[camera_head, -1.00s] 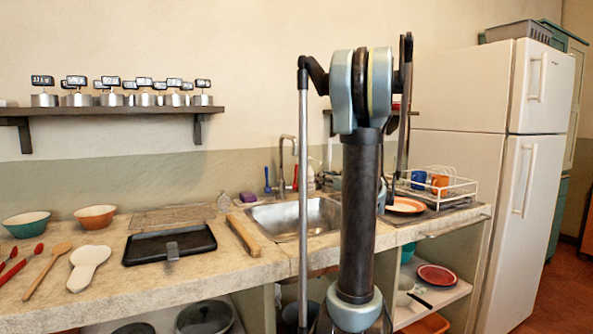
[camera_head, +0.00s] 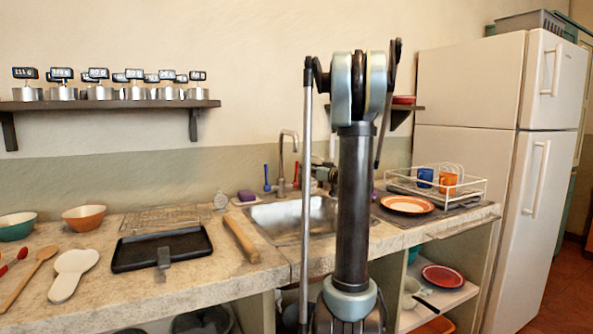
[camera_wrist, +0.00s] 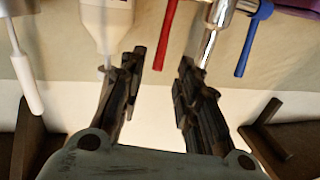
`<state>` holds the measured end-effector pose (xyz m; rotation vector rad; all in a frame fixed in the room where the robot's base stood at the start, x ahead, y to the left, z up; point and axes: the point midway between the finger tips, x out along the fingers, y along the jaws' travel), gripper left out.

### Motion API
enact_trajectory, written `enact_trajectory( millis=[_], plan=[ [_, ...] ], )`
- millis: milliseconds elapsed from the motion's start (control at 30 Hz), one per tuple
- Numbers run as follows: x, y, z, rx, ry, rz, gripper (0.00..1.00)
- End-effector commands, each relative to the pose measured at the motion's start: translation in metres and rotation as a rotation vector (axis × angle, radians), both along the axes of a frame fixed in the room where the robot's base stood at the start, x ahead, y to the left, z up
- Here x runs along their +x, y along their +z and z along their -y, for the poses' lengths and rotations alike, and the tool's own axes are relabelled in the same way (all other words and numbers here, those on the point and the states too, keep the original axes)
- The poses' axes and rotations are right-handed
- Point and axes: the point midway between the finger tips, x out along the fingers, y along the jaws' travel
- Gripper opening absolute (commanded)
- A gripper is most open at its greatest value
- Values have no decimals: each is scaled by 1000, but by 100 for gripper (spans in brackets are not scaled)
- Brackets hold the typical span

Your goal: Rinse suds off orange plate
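The orange plate (camera_head: 407,204) lies flat on the counter right of the sink, near the dish rack; I cannot make out suds on it. The metal sink (camera_head: 290,216) is partly hidden behind my arm. Its tap (camera_head: 284,160) rises at the back edge, with a blue handle (camera_head: 266,177) and a red handle (camera_head: 296,174) beside it. My gripper (camera_wrist: 160,70) is open and empty in the wrist view, its right finger close to or overlapping the chrome tap (camera_wrist: 213,32). In the head view my arm hides most of the gripper.
A white bottle (camera_wrist: 103,22) overlaps the left finger in the wrist view. A wire dish rack (camera_head: 470,187) with blue and orange mugs stands behind the plate. The fridge (camera_head: 470,140) stands at right.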

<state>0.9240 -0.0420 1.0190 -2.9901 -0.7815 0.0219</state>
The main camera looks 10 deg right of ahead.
Motion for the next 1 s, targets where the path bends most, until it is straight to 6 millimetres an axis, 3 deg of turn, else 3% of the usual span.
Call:
enact_trajectory(
  millis=[300, 500, 933, 1000],
  plan=[
    [48, 0, -28, 0, 2, 0, 31],
    [67, 0, -38, 0, 1, 0, 31],
    [73, 0, -43, 0, 1, 0, 31],
    [73, 0, -43, 0, 1, 0, 15]
  ],
)
